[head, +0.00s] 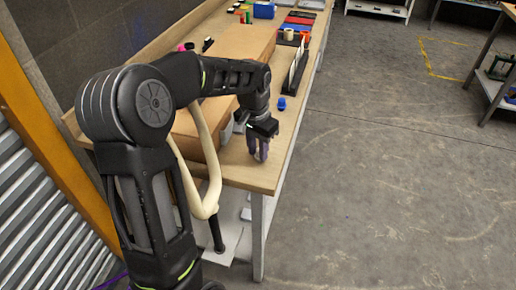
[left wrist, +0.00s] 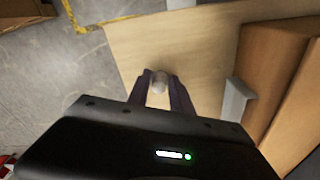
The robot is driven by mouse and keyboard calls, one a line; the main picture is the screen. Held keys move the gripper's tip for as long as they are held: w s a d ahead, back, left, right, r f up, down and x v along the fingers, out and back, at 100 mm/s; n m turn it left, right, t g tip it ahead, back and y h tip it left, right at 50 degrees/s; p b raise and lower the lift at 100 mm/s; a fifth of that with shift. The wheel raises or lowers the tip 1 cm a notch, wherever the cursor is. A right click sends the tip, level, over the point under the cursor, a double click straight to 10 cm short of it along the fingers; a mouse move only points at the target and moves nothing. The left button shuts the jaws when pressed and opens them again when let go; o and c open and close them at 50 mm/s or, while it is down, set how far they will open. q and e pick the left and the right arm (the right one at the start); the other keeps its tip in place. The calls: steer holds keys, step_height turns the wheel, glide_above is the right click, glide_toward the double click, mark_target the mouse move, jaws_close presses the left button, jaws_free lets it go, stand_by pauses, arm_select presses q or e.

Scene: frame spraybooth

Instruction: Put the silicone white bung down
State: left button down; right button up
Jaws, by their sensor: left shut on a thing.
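My left gripper (head: 258,154) is over the near end of the wooden bench (head: 258,178), close to the bench top, fingers pointing down. In the left wrist view its two purplish fingers (left wrist: 160,80) are shut on a small pale whitish bung (left wrist: 159,84), held between the tips above the bare wood. Whether the bung touches the bench I cannot tell. In the head view the fingers hide the bung. My right gripper is not in view.
A blue piece (head: 281,103) stands on the bench beyond my gripper. A long brown box (head: 238,42) runs along the bench's left side. A grey piece (left wrist: 236,100) is beside the box. Racks and coloured items stand farther back. Bare wood surrounds my gripper near the bench edge.

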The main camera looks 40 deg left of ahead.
mark_target(256, 158)
arm_select(q)
steer(key=shift+f, duration=0.2)
steer(key=c, duration=1.1)
jaws_free()
steer(key=shift+c, duration=0.2)
steer(key=shift+r, duration=0.15)
step_height(256, 158, up, 12)
steer(key=shift+s, duration=0.45)
